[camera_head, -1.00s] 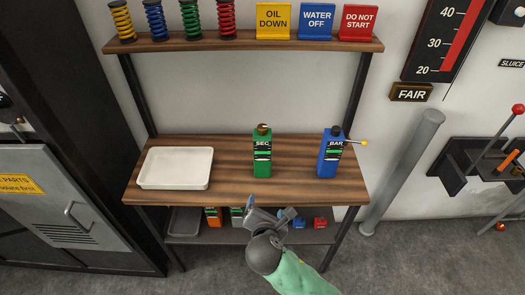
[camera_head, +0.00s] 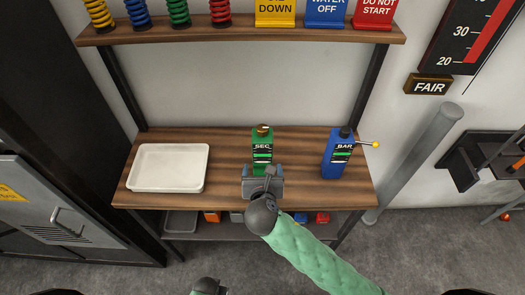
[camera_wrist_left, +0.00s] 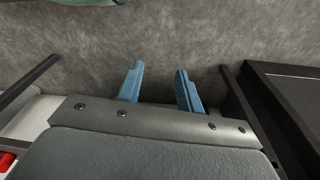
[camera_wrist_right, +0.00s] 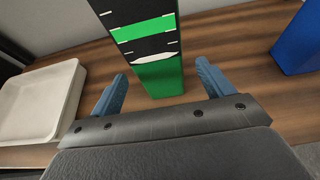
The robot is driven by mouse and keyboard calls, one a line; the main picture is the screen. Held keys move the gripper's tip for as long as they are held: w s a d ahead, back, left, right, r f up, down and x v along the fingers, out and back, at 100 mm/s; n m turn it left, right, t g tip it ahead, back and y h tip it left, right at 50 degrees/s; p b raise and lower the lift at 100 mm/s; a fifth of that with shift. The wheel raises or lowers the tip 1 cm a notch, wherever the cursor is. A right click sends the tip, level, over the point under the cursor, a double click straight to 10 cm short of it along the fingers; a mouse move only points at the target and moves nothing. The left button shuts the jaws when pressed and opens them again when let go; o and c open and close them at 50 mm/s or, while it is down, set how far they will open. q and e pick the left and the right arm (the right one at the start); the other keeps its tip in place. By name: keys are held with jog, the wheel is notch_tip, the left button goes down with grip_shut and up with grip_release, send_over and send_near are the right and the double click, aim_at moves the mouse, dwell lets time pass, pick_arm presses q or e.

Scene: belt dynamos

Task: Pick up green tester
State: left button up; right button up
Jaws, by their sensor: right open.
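The green tester (camera_head: 263,146), a tall green block with a black face and a brass top, stands upright on the wooden bench. It also shows in the right wrist view (camera_wrist_right: 151,50), between and beyond my right fingers. My right gripper (camera_head: 263,172) is open in front of its lower part; the right wrist view shows the spread blue fingertips (camera_wrist_right: 162,82) with nothing between them gripped. The gripper hides the tester's base in the head view. My left gripper (camera_wrist_left: 158,80) is open and empty over the grey floor in the left wrist view.
A blue tester (camera_head: 337,155) with a yellow-tipped lever stands on the bench at right. A white tray (camera_head: 135,180) lies at left. Springs and signs stand on the upper shelf (camera_head: 240,33). A lower shelf (camera_head: 250,230) holds small coloured items. Bench space beside the green tester is clear.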

aim_at(263, 161)
jog(key=shift+w+f+p, duration=0.2)
jog(key=shift+w+p, duration=0.1)
jog(key=shift+w, duration=0.4)
pick_arm(q)
jog(key=shift+s+a+f+p, duration=0.2)
jog(key=shift+a+f+p, duration=0.05)
jog(key=shift+f, duration=0.6)
jog(key=shift+s+a+f+p, duration=0.2)
jog(key=shift+a+f+p, duration=0.1)
jog(key=shift+f, duration=0.55)
jog(key=shift+s+a+f+p, duration=0.2)
jog(key=shift+a+f+p, duration=0.05)
jog(key=shift+f, duration=0.6)
pick_arm(e)
jog(key=shift+x, duration=2.1)
pick_arm(q)
jog(key=shift+t, duration=0.3)
pick_arm(e)
jog(key=shift+f, duration=0.15)
jog(key=c, duration=1.6)
